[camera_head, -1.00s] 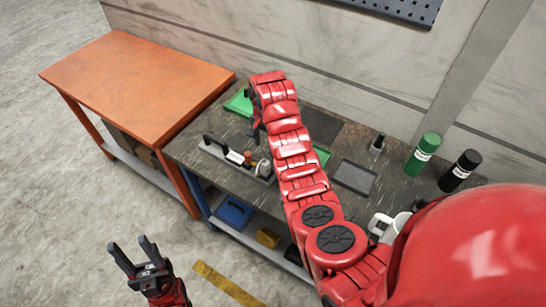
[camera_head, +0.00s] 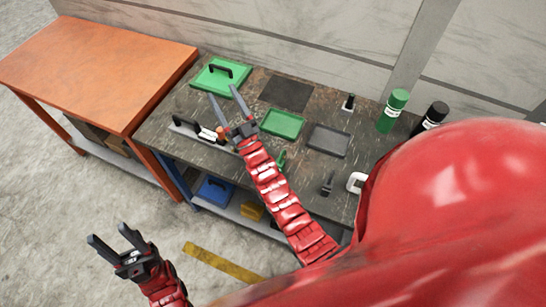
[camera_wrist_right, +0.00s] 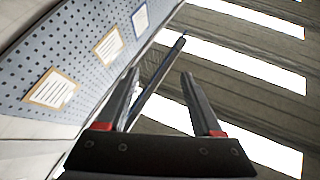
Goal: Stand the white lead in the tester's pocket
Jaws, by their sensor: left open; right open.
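In the head view a small white piece (camera_head: 207,136), possibly the white lead, lies in a low dark holder (camera_head: 184,126) near the bench's left front edge. An orange-brown piece (camera_head: 220,133) is beside it. I cannot tell for sure which thing is the tester; a small dark upright device (camera_head: 348,103) stands toward the back right, and its pocket cannot be made out. My right gripper (camera_head: 224,93) is open and empty above the bench, behind the white piece. In the right wrist view its fingers (camera_wrist_right: 161,74) point toward the ceiling. My left gripper (camera_head: 108,233) is open and empty over the floor.
A green lidded box (camera_head: 220,76), a green tray (camera_head: 283,123), a grey tray (camera_head: 328,140) and a dark mat (camera_head: 287,92) lie on the bench. An orange table (camera_head: 95,65) adjoins left.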

